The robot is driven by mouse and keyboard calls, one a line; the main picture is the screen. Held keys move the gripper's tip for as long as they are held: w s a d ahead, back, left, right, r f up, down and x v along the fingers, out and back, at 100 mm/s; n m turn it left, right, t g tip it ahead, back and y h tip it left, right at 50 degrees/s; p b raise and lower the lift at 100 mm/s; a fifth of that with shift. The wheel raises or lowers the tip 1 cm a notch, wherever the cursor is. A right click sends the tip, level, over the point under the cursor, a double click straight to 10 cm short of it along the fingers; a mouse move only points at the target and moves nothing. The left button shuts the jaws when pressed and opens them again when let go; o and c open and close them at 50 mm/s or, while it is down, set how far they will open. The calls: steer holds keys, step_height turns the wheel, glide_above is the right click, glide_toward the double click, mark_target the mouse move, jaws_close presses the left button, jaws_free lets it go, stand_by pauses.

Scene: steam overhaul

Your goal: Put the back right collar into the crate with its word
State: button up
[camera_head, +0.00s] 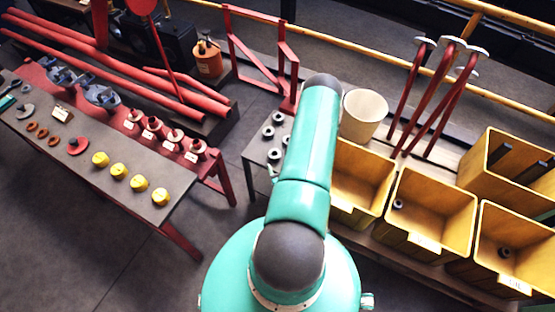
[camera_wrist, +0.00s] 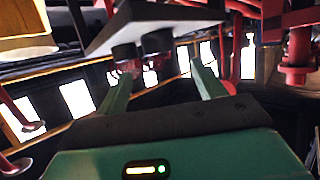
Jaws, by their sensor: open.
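Several dark grey collars, one of them the farthest (camera_head: 278,118), stand on a small grey table (camera_head: 257,151) left of my arm in the head view. My arm covers part of that table, so I cannot tell for sure which collar is the back right one. In the wrist view, two dark collars (camera_wrist: 157,43) show upside down against a grey slab (camera_wrist: 150,14). My gripper (camera_wrist: 162,68) is open, its green fingers apart and empty, pointing toward the collars. Yellow crates stand at right: one partly behind my arm (camera_head: 374,207), a middle one (camera_head: 460,238) and a right one (camera_head: 480,235). Their labels are unreadable.
One collar (camera_head: 397,204) lies in the middle crate and another (camera_head: 505,252) in the right crate. A further yellow crate (camera_head: 530,150) stands behind, holding dark bars. A cream bucket (camera_head: 364,115) and red levers (camera_head: 440,95) stand beyond. A red-legged bench (camera_head: 120,190) is at left.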

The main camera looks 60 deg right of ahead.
steer(key=shift+s+a+r, duration=0.15)
steer(key=shift+s+a, duration=0.1)
steer(key=shift+s, duration=0.1)
